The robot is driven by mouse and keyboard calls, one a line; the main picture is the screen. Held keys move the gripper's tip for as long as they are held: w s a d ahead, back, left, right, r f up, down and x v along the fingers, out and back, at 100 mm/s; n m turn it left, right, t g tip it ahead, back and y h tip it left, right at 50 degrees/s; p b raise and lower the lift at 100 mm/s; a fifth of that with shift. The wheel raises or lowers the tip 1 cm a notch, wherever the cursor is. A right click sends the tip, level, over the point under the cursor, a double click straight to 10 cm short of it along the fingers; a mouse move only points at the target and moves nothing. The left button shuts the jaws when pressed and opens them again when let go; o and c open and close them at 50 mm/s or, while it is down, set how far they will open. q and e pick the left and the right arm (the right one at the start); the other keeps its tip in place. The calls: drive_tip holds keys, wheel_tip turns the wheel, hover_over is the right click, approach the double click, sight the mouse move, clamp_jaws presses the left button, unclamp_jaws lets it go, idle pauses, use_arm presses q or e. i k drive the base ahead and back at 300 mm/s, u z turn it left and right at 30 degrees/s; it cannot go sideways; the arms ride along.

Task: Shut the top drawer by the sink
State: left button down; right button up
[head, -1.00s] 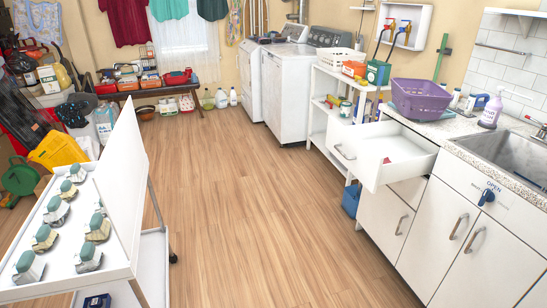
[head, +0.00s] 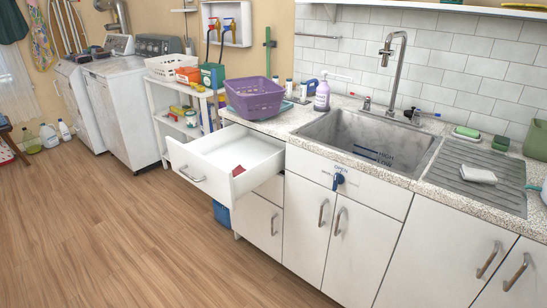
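The top drawer (head: 215,176) by the sink is white and pulled well out of the counter, left of the sink. Its front panel has a metal bar handle (head: 191,175) and faces the lower left. The grey sink (head: 372,138) is set in the speckled counter to the right of the drawer. Neither of my grippers shows in the head view.
A purple basket (head: 255,97) stands on the counter behind the drawer. A white shelf cart (head: 163,119) stands left of the drawer. A blue bin (head: 221,214) is on the floor beneath it. The wooden floor (head: 120,235) in front is clear.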

sight(207, 162)
drive_tip(key=z, duration=0.4)
drive_tip(key=i, duration=0.85)
drive_tip(key=u, duration=0.55)
drive_tip(key=i, duration=0.8)
drive_tip(key=u, duration=1.15)
drive_tip(key=i, duration=0.35)
drive_tip(key=u, duration=0.3)
